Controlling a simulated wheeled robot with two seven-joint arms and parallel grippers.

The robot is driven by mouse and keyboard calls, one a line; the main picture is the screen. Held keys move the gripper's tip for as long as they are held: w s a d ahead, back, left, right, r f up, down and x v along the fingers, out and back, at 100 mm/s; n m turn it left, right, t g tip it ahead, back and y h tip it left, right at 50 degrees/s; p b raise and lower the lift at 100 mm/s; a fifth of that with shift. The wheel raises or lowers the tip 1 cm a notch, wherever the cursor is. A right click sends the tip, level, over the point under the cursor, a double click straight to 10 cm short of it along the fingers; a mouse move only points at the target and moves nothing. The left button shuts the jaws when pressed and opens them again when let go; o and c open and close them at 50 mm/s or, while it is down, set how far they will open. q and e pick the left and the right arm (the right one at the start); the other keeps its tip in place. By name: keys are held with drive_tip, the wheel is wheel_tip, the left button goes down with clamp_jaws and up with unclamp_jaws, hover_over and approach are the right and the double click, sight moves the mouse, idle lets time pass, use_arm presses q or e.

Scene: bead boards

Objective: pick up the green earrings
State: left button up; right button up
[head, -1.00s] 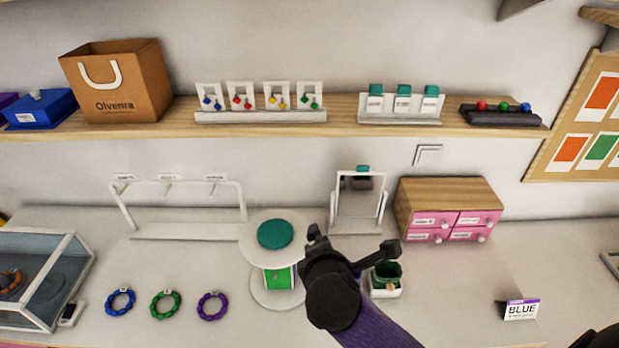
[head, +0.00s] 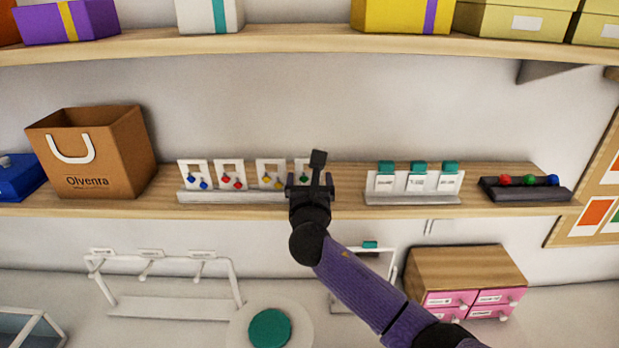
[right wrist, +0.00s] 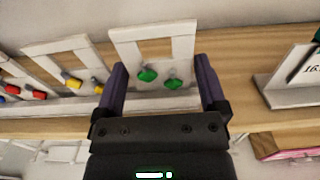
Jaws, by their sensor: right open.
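The green earrings (right wrist: 148,75) hang on a white card (right wrist: 153,42) at the right end of the earring row, which the right wrist view shows. In the head view my right gripper (head: 312,172) covers most of that card, and only its upper left part (head: 300,166) shows. My right gripper (right wrist: 162,88) is open, with one finger to the left and one to the right of the green pair in the right wrist view. I cannot tell whether it touches the card. My left gripper is not in view.
Cards with blue (head: 198,182), red (head: 232,180) and yellow earrings (head: 273,180) stand left on the same white rack (head: 230,197). A white stand with teal-topped cards (head: 412,198) is to the right. Another shelf (head: 300,38) with boxes hangs above.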

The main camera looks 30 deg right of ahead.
drive_tip(key=shift+c, duration=0.3)
clamp_jaws()
wheel_tip(320, 180, up, 10)
drive_tip(key=shift+p, duration=0.45)
